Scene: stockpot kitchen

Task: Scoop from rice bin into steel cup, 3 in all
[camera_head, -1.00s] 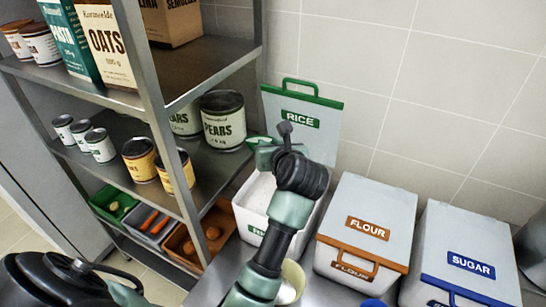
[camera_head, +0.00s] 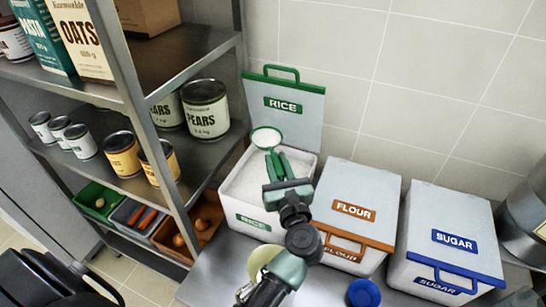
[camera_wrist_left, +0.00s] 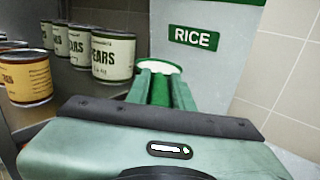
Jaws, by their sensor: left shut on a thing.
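The open rice bin (camera_head: 255,225) is a white box with white rice (camera_head: 246,185) inside and its lid (camera_head: 292,112) raised behind it. My left gripper (camera_head: 281,166) is over the bin, shut on a green scoop. The scoop's round bowl (camera_head: 266,138) is near the bin's back rim and looks white inside; I cannot tell how full it is. I cannot make out the steel cup. My right gripper is not in view.
Closed flour (camera_head: 359,205) and sugar (camera_head: 456,235) bins stand to the right. A cream round object (camera_head: 262,262) is partly behind my arm. A blue round object (camera_head: 363,293) lies at the front, a steel vessel (camera_head: 525,225) at the right. A shelf (camera_head: 180,70) with cans borders the left.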

